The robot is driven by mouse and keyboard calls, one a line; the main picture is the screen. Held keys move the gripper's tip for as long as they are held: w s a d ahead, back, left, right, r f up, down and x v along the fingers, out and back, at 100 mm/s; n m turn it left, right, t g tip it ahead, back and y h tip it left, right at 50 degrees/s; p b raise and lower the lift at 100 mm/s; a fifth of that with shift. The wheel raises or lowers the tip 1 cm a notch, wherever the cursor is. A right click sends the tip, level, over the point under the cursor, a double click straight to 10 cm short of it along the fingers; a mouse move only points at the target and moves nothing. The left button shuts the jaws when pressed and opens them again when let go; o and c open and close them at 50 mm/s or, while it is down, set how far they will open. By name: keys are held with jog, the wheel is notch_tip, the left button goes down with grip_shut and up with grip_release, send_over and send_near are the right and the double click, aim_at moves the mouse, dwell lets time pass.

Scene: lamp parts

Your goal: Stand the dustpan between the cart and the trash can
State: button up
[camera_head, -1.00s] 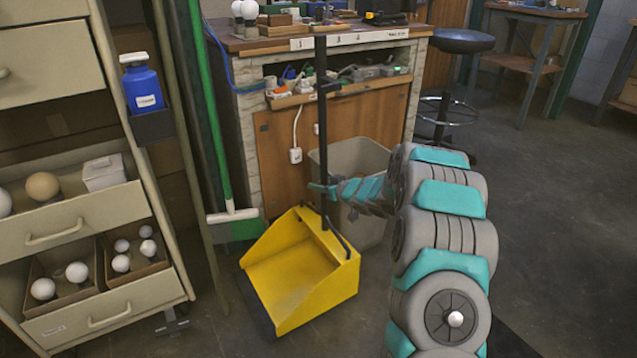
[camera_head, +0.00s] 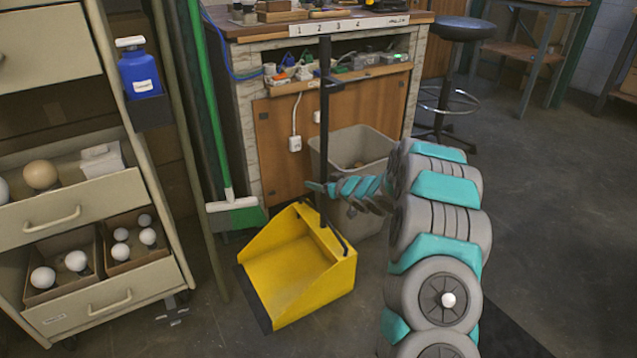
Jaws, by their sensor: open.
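The yellow dustpan (camera_head: 293,270) with a tall black upright handle (camera_head: 324,120) stands on the floor between the cart and the trash can. The beige drawer cart (camera_head: 85,215) is at the left. The grey trash can (camera_head: 372,147) stands behind and to the right of the dustpan, partly hidden by my arm. My gripper (camera_head: 320,188) is at the lower part of the black handle, just above the pan. It is open; whether its fingers touch the handle I cannot tell.
A green broom (camera_head: 232,208) and poles lean beside the cart. A workbench (camera_head: 262,150) with a wood top stands behind the dustpan. A black stool (camera_head: 452,35) is at the back right. The floor (camera_head: 555,200) to the right is open.

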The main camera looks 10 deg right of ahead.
jog(key=shift+s+d, duration=0.1)
jog(key=s+d+r+m+g+h+p, duration=0.1)
jog(key=s+d+r+h, duration=0.25)
jog(key=s, duration=0.35)
jog(key=s+d+r+m+g+h, duration=0.1)
jog(key=s+d+r+h, duration=0.1)
jog(key=s+d+r, duration=0.45)
jog(key=s+a+r+m+g+h, duration=0.1)
jog(key=s+a+m+g+h, duration=0.2)
jog(key=s, duration=1.2)
jog(key=s+a+g, duration=0.3)
jog(key=s+a, duration=0.1)
jog(key=s, duration=0.7)
jog(key=s+a+r+g+y, duration=0.1)
jog(key=s+a+g, duration=0.2)
jog(key=s, duration=0.8)
jog(key=s+a+r+g+y, duration=0.1)
jog(key=s+a+g, duration=0.2)
jog(key=s+a, duration=0.3)
jog(key=s, duration=0.5)
jog(key=shift+s+n, duration=0.15)
jog(key=shift+n, duration=0.25)
jog(key=shift+d+y, duration=0.1)
jog(key=shift+y, duration=0.15)
notch_tip(320, 180, up, 8)
jog(key=p, duration=0.8)
